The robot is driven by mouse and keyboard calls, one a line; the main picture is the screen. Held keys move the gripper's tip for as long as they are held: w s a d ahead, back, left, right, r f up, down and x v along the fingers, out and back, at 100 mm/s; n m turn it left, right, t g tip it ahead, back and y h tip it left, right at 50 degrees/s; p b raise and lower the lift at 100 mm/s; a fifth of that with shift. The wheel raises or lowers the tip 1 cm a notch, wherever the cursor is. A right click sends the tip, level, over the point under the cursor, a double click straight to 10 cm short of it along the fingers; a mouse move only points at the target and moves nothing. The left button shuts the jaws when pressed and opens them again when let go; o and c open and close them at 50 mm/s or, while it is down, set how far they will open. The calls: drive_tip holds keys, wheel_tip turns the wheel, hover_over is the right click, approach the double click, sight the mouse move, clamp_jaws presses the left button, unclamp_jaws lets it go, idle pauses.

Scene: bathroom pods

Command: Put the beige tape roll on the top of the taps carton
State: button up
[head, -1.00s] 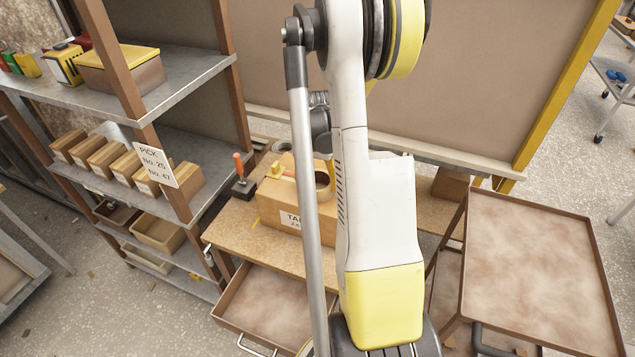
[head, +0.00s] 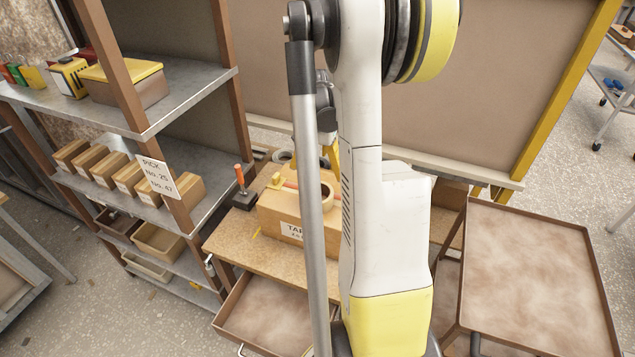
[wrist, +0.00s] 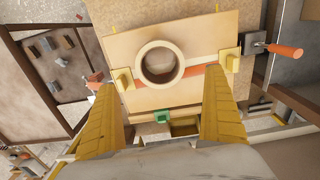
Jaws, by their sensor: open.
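The beige tape roll (head: 327,194) lies flat on top of the taps carton (head: 272,212), whose label is partly hidden by my arm in the head view. The wrist view shows the ring-shaped roll (wrist: 160,41) on the carton top (wrist: 207,45), across an orange-red strip between two yellow blocks. My gripper (wrist: 161,82) is open, its two yellow fingers spread on either side of the view. The roll shows beyond and between the fingertips, and I see no finger touching it. The gripper is mostly hidden behind my arm in the head view.
The carton stands on a wooden bench (head: 232,243) with an orange-handled tool (head: 240,180) at its left. A shelf rack (head: 200,95) with small boxes stands at left. An empty brown tray (head: 530,275) is at right. A large board (head: 500,90) stands behind.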

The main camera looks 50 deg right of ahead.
drive_tip(key=w+a+r+n+t+h, duration=0.15)
drive_tip(key=a+r+n, duration=0.35)
drive_tip(key=a, duration=0.5)
drive_tip(key=a+r+n+t, duration=0.2)
drive_tip(key=a+r, duration=0.6)
drive_tip(key=a, duration=0.2)
drive_tip(key=s+a+n+t, duration=0.2)
drive_tip(key=s+a+n, duration=0.1)
drive_tip(key=a, duration=0.5)
drive_tip(key=s+a+n+t+y, duration=0.1)
drive_tip(key=s+a+n, duration=0.2)
drive_tip(key=a, duration=0.5)
drive_tip(key=shift+s+a+r+n+t, duration=0.15)
drive_tip(key=shift+r+n+t, duration=0.2)
drive_tip(key=shift+n, duration=0.55)
